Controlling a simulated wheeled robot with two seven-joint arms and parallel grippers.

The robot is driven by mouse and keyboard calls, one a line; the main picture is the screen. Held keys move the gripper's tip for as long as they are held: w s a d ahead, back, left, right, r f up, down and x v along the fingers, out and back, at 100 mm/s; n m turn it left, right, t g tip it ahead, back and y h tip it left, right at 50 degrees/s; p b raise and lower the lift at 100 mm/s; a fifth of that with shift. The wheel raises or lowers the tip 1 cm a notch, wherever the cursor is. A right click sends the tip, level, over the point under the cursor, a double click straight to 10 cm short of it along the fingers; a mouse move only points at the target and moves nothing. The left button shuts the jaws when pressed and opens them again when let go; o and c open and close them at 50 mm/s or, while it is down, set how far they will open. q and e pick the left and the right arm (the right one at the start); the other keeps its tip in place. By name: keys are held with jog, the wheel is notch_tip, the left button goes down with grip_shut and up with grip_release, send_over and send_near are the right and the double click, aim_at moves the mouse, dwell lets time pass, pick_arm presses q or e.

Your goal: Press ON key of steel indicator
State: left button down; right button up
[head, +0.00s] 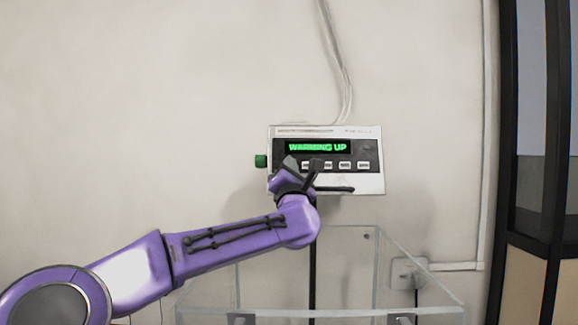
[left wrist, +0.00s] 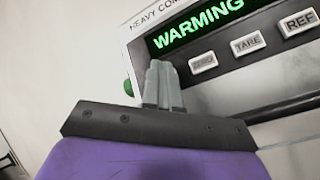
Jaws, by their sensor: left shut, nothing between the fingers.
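The steel indicator (head: 376,182) is on the wall in the middle of the head view, its lit green display (head: 318,147) reading "WARMING UP". Below the display is a row of pale keys. The left wrist view shows the ZERO key (left wrist: 203,63), TARE key (left wrist: 249,45) and REF key (left wrist: 299,23). No key marked ON is readable; the panel left of ZERO is partly hidden by my fingers. My left gripper (head: 291,163) is shut and empty, its grey fingertips (left wrist: 160,82) at the panel's left part, left of ZERO. I cannot tell whether they touch it. My right gripper is not in view.
A green knob (head: 261,161) sticks out of the indicator's left side, close to my fingers. A clear open-topped box (head: 420,275) stands below the indicator. Cables (head: 338,60) run up the wall. A dark-framed cabinet (head: 508,150) stands at the right.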

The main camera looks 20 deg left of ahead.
pick_arm(q)
jog(key=shift+s+d+r+b, duration=0.15)
jog(key=shift+s+d+b, duration=0.05)
jog(key=shift+s+b, duration=0.45)
jog(key=s+b, duration=0.1)
jog(key=s+d+r, duration=0.1)
jog(key=s, duration=0.1)
jog(key=s+b, duration=0.1)
jog(key=shift+s+d+r+b, duration=0.15)
jog(key=shift+s+r+b, duration=0.05)
jog(key=shift+s+b, duration=0.15)
jog(key=shift+f, duration=0.1)
dwell(0.8)
